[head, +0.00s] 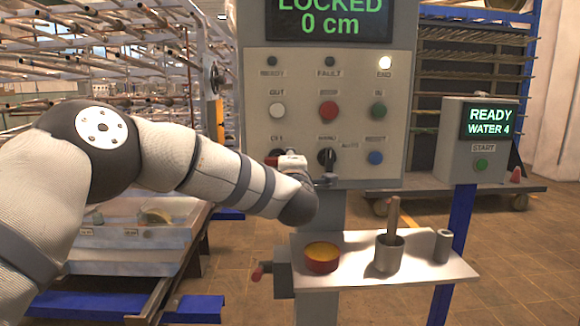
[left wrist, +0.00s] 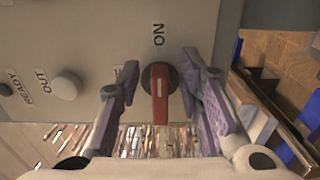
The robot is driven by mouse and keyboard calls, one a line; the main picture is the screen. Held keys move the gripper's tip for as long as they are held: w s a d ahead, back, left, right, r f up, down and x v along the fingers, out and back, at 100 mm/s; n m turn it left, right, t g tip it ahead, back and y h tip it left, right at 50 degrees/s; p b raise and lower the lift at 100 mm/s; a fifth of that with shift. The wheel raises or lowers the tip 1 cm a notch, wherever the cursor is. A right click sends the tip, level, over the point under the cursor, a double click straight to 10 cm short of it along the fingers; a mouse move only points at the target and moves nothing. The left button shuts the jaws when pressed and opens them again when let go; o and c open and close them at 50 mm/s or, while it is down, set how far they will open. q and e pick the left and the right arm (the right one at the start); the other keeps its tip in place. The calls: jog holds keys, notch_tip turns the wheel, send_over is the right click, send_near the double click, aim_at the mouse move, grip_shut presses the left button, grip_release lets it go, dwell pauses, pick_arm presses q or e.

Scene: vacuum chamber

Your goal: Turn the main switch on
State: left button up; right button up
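The main switch is a red handle on a dark round base, low on the left of the grey control panel (head: 350,110). In the left wrist view the red handle (left wrist: 160,95) stands in line with the ON label (left wrist: 158,35) and carries a pale line. Another label left of it is mostly hidden by a finger. In the head view only a red bit of the switch (head: 271,159) shows beside my gripper. My left gripper (head: 290,160) is at the switch; its open fingers (left wrist: 160,100) stand either side of the handle, with visible gaps. My right gripper is not in view.
A black knob (head: 326,157) sits close right of my gripper, and a white button (head: 277,111) above it. Below, a shelf (head: 425,262) holds a yellow-filled dish (head: 321,257) and a cup (head: 389,256). A START box (head: 475,140) stands at right.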

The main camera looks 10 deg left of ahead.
pick_arm(q)
jog(key=v, duration=1.2)
jog(key=shift+w, duration=0.1)
